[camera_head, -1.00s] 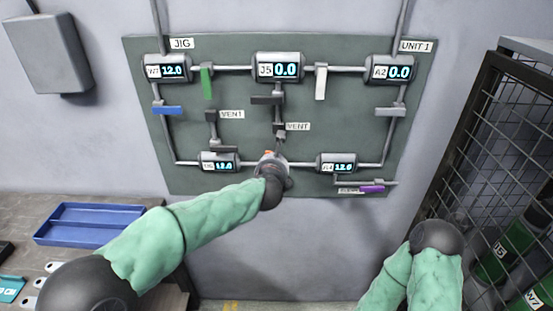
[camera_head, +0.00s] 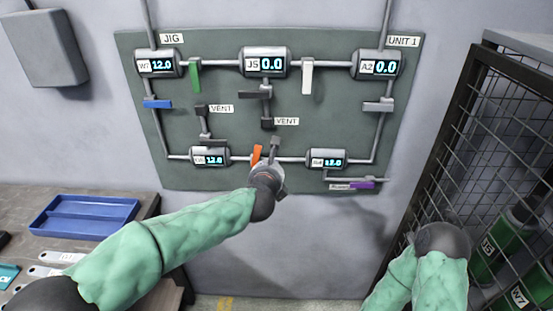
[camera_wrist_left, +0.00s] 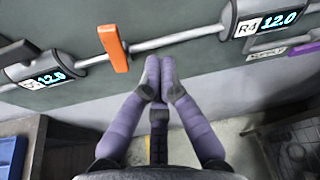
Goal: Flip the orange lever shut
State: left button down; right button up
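The orange lever (camera_head: 257,153) is on the lower pipe of the green wall panel, between two small gauges. My left gripper (camera_head: 275,146) is just right of the lever in the head view. In the left wrist view my left gripper (camera_wrist_left: 160,75) has its fingertips together with nothing between them, apart from the lever and right of it. My right arm ends in a dark wrist at lower right; its fingers are hidden.
Other levers are on the panel: green (camera_head: 195,75), white (camera_head: 307,77), blue (camera_head: 158,104) and purple (camera_head: 362,185). A blue tray (camera_head: 85,217) lies on the bench at left. A mesh cage (camera_head: 450,150) stands at right.

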pick_arm(q)
jog(key=s, duration=0.1)
jog(key=s+a, duration=0.1)
jog(key=s, duration=0.2)
jog(key=shift+s+a+r, duration=0.2)
jog(key=shift+s+a, duration=0.05)
jog(key=shift+a, duration=0.1)
